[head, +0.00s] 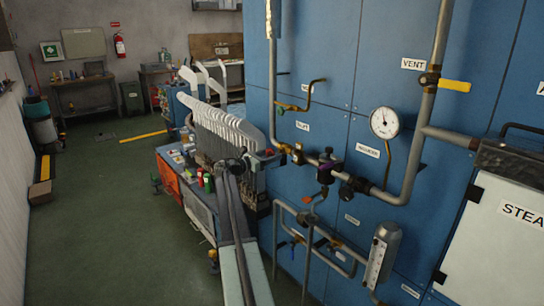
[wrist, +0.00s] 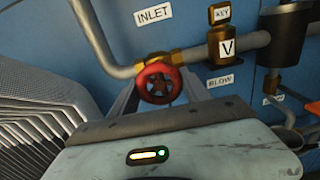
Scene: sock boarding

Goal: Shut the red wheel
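The red wheel (wrist: 158,82) is a small round handwheel on a brass valve in the inlet pipe, under the INLET label, in the wrist view. In the head view the wheel (head: 269,152) is a small red spot at the left end of the pipe, just beyond the end of my arm. My gripper (wrist: 161,88) is open, its two grey fingers apart, one on either side of the wheel in the wrist view. I cannot tell whether they touch it. The wrist housing hides the finger bases. In the head view my gripper (head: 248,161) is too small to read.
Grey pipes, a gauge (head: 384,122) and a yellow VENT lever (head: 455,86) are on the blue panel to the right. A tagged brass fitting (wrist: 226,45) sits right of the wheel. White boards (head: 225,128) stand close on the left. The green floor (head: 110,210) at left is mostly clear.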

